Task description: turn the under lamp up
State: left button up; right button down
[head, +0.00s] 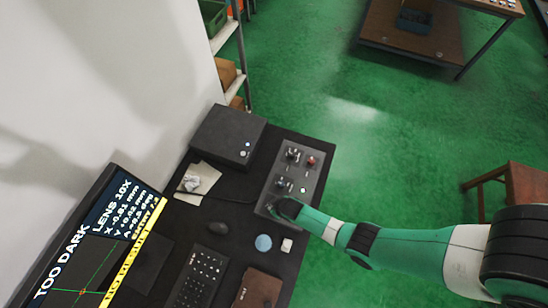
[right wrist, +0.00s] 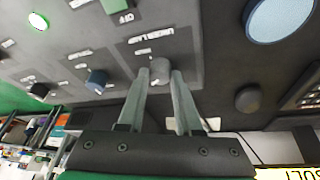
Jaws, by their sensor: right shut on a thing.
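The grey control box (head: 289,172) stands on the dark desk in the head view, with several knobs and a lit green lamp (head: 303,190). My right gripper (head: 279,207) is at the near end of the box. In the right wrist view, its two fingers (right wrist: 160,80) are shut on a small grey knob (right wrist: 160,67) beside the label "UNDER LAMP". The fingers hide part of the knob, and its pointer cannot be made out. The monitor (head: 100,225) reads "TOO DARK" and "LENS 10X". My left gripper is in neither view.
Other knobs, one blue (right wrist: 96,80), sit close to my fingers.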

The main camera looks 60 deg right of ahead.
jog(key=m+h, duration=0.1)
jog(key=m, duration=0.1)
jog(key=m+b, duration=0.1)
jog(key=m, duration=0.1)
jog(key=shift+a+f+m+g+h, duration=0.1)
jog(key=shift+a+m+g+h, duration=0.05)
jog(key=shift+m+g+h, duration=0.2)
jog(key=shift+w+m+g+h, duration=0.1)
jog(key=shift+m+g+h, duration=0.25)
jog(key=shift+m, duration=0.9)
jog(key=shift+m+g+h, duration=0.3)
jog(key=shift+m+g, duration=0.2)
jog(key=shift+m, duration=1)
jog(key=c, duration=0.6)
grip_release()
